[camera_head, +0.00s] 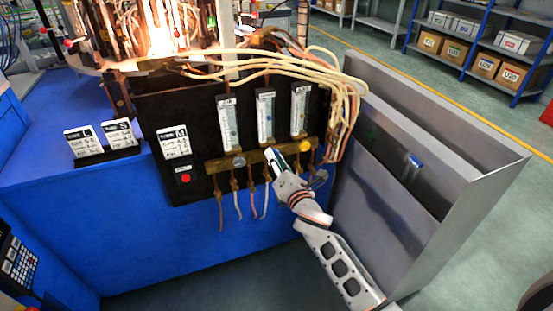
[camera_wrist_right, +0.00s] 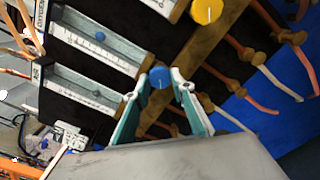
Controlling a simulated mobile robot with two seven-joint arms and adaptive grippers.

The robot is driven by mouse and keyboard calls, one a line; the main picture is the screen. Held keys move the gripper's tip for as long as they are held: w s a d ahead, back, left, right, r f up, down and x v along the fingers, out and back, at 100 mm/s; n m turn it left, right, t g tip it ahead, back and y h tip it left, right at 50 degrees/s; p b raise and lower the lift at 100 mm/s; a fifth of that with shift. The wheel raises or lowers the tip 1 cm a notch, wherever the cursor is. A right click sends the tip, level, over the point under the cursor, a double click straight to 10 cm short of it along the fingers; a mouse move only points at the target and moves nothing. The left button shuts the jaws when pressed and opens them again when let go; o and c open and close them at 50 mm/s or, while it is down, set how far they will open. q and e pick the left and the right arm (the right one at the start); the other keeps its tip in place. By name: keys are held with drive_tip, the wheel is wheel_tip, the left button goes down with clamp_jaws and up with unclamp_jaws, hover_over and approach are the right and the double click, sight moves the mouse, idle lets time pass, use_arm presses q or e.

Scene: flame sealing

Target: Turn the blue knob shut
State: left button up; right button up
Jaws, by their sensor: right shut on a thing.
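The blue knob (camera_wrist_right: 160,77) is round and sits on the brass manifold bar (camera_head: 218,164) below the middle flow meter (camera_head: 265,117). My right gripper (camera_head: 273,158) reaches it from the lower right in the head view and hides it there. In the right wrist view the two fingertips of my right gripper (camera_wrist_right: 160,84) are shut on the blue knob, one on each side. A yellow knob (camera_head: 305,146) is to its right and a grey knob (camera_head: 238,160) to its left. My left gripper is not in view.
Three glass-tube flow meters stand on the black panel (camera_head: 200,105), with a red button (camera_head: 186,178) at its left. Hoses hang below the bar. A grey metal bin (camera_head: 468,225) stands close to the right of my arm. Label cards (camera_head: 83,143) stand at left.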

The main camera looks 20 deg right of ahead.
use_arm(q)
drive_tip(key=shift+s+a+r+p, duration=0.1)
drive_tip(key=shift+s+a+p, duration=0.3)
drive_tip(key=shift+p, duration=0.8)
use_arm(e)
drive_tip(key=m, duration=1)
drive_tip(key=shift+m, duration=0.4)
drive_tip(key=o, duration=1.1)
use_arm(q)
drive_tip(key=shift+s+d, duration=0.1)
